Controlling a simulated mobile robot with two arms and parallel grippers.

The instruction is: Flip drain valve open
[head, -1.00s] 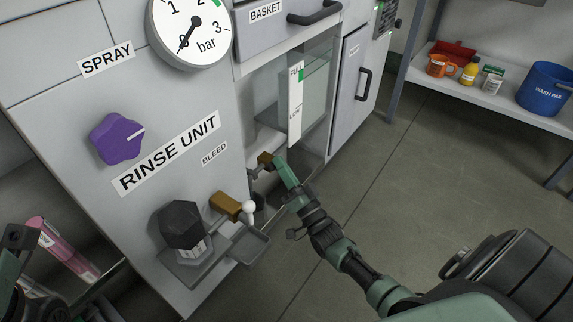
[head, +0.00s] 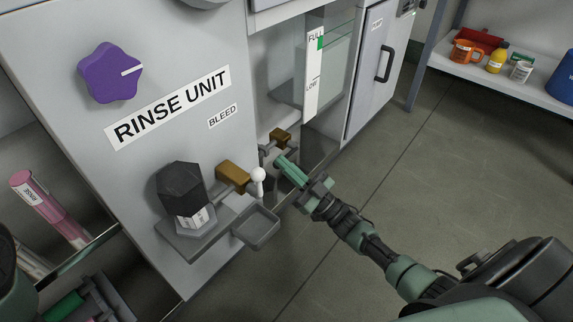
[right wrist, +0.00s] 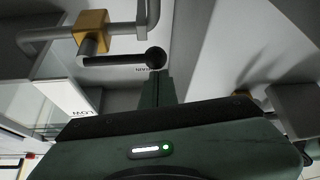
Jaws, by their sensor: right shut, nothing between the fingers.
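The drain valve, a brass block (head: 280,137) on a grey pipe, sits low in the recess of the rinse unit. In the right wrist view the fingers (right wrist: 157,80) point at the knob end, very close; contact cannot be told.
The bleed valve (head: 233,176) with a white ball handle (head: 258,175) and a small tray (head: 256,228) stand left of my right gripper. Open floor lies right.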

